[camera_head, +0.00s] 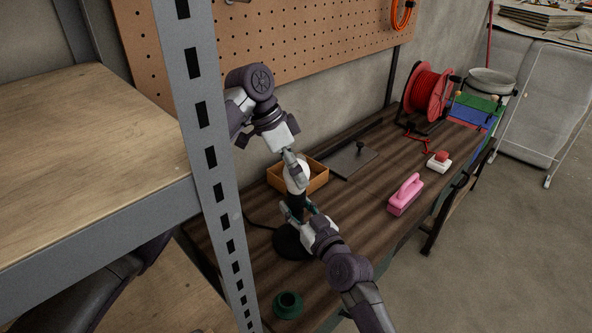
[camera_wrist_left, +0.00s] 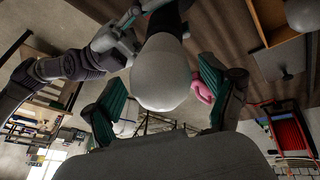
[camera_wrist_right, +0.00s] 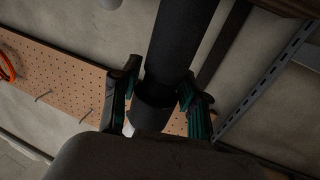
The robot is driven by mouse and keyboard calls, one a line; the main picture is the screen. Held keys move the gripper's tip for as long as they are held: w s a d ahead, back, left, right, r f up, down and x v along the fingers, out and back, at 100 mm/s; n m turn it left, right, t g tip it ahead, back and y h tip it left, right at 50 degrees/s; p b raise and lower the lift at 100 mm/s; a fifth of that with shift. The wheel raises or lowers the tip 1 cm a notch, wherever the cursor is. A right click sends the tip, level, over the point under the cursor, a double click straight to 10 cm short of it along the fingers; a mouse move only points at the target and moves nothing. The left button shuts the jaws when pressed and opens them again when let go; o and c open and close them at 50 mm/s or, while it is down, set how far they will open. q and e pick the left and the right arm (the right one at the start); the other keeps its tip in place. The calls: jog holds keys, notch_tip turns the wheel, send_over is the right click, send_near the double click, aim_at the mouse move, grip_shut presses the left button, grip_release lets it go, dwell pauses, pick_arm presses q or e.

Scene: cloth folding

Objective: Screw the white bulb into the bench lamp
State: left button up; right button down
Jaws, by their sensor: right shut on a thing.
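The white bulb (camera_head: 301,173) stands above the top of the black lamp stem (camera_head: 297,199), and it fills the middle of the left wrist view (camera_wrist_left: 160,75). Whether its thread is in the socket is hidden. My left gripper (camera_head: 292,165) comes from above with its fingers (camera_wrist_left: 160,98) on either side of the bulb, open, with small gaps. My right gripper (camera_head: 299,211) is shut on the stem, which runs between its fingers in the right wrist view (camera_wrist_right: 155,105). The round black lamp base (camera_head: 287,245) rests on the bench.
Behind the bulb is a wooden tray (camera_head: 319,178). A green ring-shaped part (camera_head: 288,304) lies near the front. A pink handled block (camera_head: 405,194) and a red cable reel (camera_head: 428,92) stand to the right. A grey shelf post (camera_head: 207,150) rises at left.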

aim_at(301, 162)
pick_arm(q)
jog(key=shift+r, duration=0.1)
jog(key=shift+r, duration=2.15)
jog(key=shift+o, duration=1.4)
jog(key=shift+a+r, duration=0.1)
jog(key=shift+r, duration=0.2)
jog(key=w+a, duration=0.2)
jog(key=a, duration=1)
jog(key=shift+w+r, duration=0.2)
